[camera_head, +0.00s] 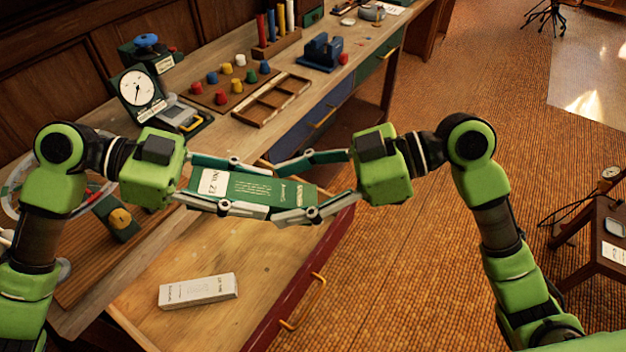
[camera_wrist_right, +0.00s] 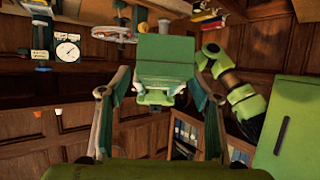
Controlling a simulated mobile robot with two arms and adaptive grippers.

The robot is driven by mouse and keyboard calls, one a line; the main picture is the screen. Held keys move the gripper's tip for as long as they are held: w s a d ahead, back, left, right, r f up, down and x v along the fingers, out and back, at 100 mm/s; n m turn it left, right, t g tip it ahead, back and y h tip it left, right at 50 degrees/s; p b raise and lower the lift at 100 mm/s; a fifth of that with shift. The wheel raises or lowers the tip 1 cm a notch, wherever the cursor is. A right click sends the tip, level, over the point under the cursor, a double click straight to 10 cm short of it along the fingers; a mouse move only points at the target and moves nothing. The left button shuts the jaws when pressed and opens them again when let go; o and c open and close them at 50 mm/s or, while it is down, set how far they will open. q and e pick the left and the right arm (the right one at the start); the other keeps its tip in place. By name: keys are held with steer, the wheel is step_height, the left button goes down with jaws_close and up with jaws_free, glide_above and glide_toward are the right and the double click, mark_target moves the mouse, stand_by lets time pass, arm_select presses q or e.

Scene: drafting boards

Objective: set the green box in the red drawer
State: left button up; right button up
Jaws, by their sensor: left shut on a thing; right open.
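The green box (camera_head: 245,187), flat with white label patches, is held level in the air over the open red drawer (camera_head: 205,258). My left gripper (camera_head: 262,190) is shut on the box from the left. My right gripper (camera_head: 282,194) is open, its fingers on either side of the box's right end. In the right wrist view the box (camera_wrist_right: 165,62) shows between the spread right fingers (camera_wrist_right: 162,88). Whether those fingers touch it I cannot tell. The drawer has a pale wooden floor, a red front and a brass handle.
A white box (camera_head: 198,292) lies in the drawer toward the near left, with bare floor around it. The workbench above holds a dial gauge (camera_head: 138,90), coloured pegs and a wooden tray (camera_head: 272,99). A blue drawer (camera_head: 300,133) sits farther along. Open floor lies to the right.

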steer(key=shift+a+f, duration=0.1)
steer(key=shift+a, duration=0.1)
steer(key=c, duration=1.4)
arm_select(q)
steer(key=o, duration=1.5)
